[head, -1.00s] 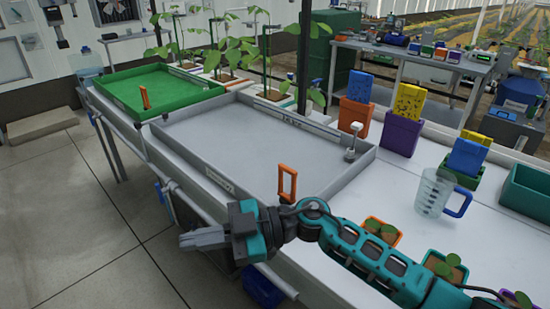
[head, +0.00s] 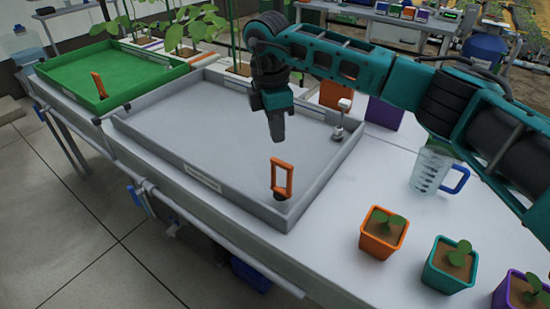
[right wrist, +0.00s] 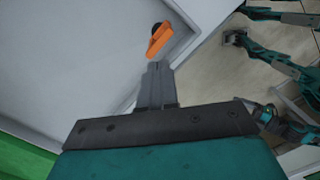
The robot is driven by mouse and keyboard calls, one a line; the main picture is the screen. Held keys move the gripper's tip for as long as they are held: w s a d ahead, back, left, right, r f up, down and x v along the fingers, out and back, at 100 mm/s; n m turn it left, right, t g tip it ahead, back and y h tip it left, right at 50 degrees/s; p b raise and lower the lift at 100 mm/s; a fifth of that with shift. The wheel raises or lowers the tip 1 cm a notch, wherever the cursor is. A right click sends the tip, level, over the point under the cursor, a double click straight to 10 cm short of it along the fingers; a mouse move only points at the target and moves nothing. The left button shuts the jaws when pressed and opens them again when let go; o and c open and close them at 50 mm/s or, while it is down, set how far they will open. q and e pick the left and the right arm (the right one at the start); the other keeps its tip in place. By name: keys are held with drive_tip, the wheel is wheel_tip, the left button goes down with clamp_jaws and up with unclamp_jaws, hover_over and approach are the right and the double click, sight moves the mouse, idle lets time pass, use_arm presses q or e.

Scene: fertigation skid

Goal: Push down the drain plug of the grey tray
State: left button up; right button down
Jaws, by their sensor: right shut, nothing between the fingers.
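The grey tray (head: 225,150) lies on the white bench, with a label on its front wall. Its drain plug has an upright orange loop handle (head: 281,180) on a dark round base (head: 280,196), in the tray's near right corner. My right gripper (head: 277,138) is shut and empty, pointing down over the tray, above and behind the handle in the head view. In the right wrist view its closed fingers (right wrist: 157,75) show just below the orange handle (right wrist: 158,42), apart from it as far as I can tell. My left gripper is not in the head view.
A green tray (head: 120,85) with its own orange handle (head: 99,86) stands to the left. A white post-like fitting (head: 340,120) stands at the grey tray's right side. A measuring jug (head: 432,170) and potted seedlings (head: 383,232) stand to the right.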

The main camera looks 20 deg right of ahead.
sight(281, 162)
drive_tip(key=shift+d+r, duration=0.1)
drive_tip(key=shift+d, duration=0.05)
drive_tip(key=shift+f, duration=0.7)
drive_tip(key=f+b, duration=0.1)
drive_tip(key=f, duration=0.1)
drive_tip(key=f+b, duration=0.1)
drive_tip(key=f, duration=0.1)
drive_tip(key=shift+d+f, duration=0.2)
drive_tip(key=shift+f, duration=0.15)
drive_tip(key=shift+d+f+b, duration=0.1)
drive_tip(key=shift+f+b, duration=0.35)
drive_tip(key=shift+f, duration=0.1)
